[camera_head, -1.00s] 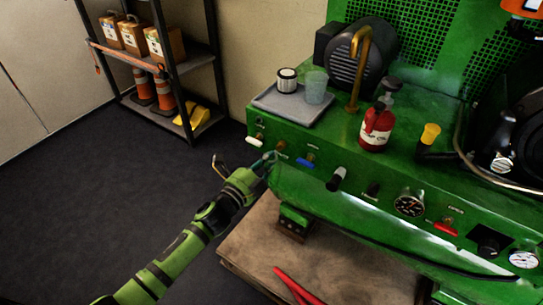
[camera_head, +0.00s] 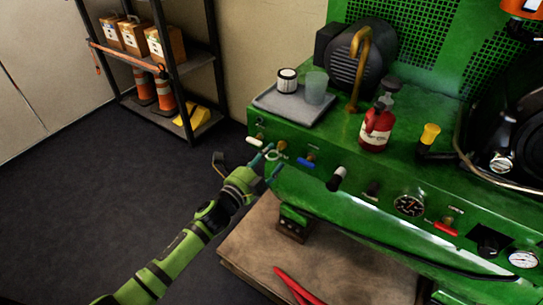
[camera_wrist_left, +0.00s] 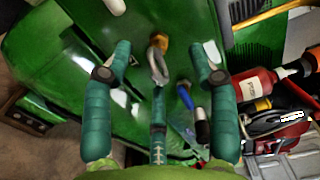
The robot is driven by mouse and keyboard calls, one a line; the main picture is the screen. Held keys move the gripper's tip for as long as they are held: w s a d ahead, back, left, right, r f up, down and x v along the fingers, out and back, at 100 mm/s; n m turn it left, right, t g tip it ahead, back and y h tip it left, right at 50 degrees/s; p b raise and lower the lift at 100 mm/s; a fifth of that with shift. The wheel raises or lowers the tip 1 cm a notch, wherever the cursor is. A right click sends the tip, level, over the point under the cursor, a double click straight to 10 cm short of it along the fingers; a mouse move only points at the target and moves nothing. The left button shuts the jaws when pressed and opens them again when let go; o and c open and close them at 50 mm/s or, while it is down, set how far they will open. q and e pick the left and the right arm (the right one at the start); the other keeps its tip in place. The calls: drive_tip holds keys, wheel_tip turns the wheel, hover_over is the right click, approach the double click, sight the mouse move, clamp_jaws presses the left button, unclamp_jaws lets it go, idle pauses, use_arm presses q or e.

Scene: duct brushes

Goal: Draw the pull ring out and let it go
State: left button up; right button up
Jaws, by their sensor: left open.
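The pull ring (camera_head: 275,154) is a pale ring on a brass fitting at the left end of the green machine's front panel. In the left wrist view the ring (camera_wrist_left: 158,68) hangs below its brass fitting, between my spread fingers, with gaps to both sides. My left gripper (camera_head: 268,161) is open right in front of the ring, and its fingers partly cover the panel there. The left gripper (camera_wrist_left: 161,58) also shows in the wrist view, holding nothing. My right gripper is not in view.
A white lever (camera_head: 254,141) sits left of the ring and a blue lever (camera_head: 304,161) right of it. A grey tray (camera_head: 291,107) with a filter and a cup stands above. A red bottle (camera_head: 376,129) stands on the machine's top. The floor at left is clear.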

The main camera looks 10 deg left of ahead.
use_arm(q)
drive_tip(key=shift+f, duration=0.1)
drive_tip(key=p+v, duration=0.2)
drive_tip(key=v, duration=0.5)
idle(0.5)
idle(0.4)
